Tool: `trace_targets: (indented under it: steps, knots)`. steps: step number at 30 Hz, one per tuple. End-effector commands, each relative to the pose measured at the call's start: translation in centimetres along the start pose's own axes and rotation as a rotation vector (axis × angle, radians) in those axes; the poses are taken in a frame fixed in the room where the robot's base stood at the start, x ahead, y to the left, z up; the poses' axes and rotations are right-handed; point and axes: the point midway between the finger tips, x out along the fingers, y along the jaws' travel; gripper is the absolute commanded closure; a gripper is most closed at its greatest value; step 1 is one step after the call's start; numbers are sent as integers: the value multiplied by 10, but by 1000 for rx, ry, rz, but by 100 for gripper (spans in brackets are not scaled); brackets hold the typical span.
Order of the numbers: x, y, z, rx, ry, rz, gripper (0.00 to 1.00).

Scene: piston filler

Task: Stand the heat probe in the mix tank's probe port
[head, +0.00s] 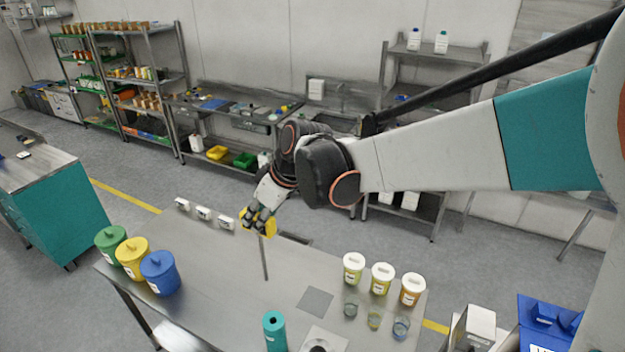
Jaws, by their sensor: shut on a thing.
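My gripper (258,226) is above the steel table, left of the picture's middle, shut on the heat probe (264,260). The probe's thin grey rod hangs down nearly upright from the gripper. A yellow part shows around the fingers; I cannot tell how much of it is the probe's handle. The rod's lower end appears over the bare tabletop; I cannot tell whether it touches. I cannot make out the mix tank or its probe port with certainty. A teal cylinder (274,333) with a dark round opening on top stands at the table's front edge, cut off by the frame.
Green, yellow and blue lidded tubs (159,274) stand on the table (215,292) at left. White-lidded jars (382,279) and small glass beakers (374,318) stand at right. A flat grey plate (314,301) lies between. Small white boxes (203,213) line the back edge.

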Motion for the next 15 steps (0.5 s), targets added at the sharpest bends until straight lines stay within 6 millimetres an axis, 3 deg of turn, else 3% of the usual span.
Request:
trace_targets:
  steps: [15]
  knots:
    - [-35, -3, -18, -2, 0, -1, 100]
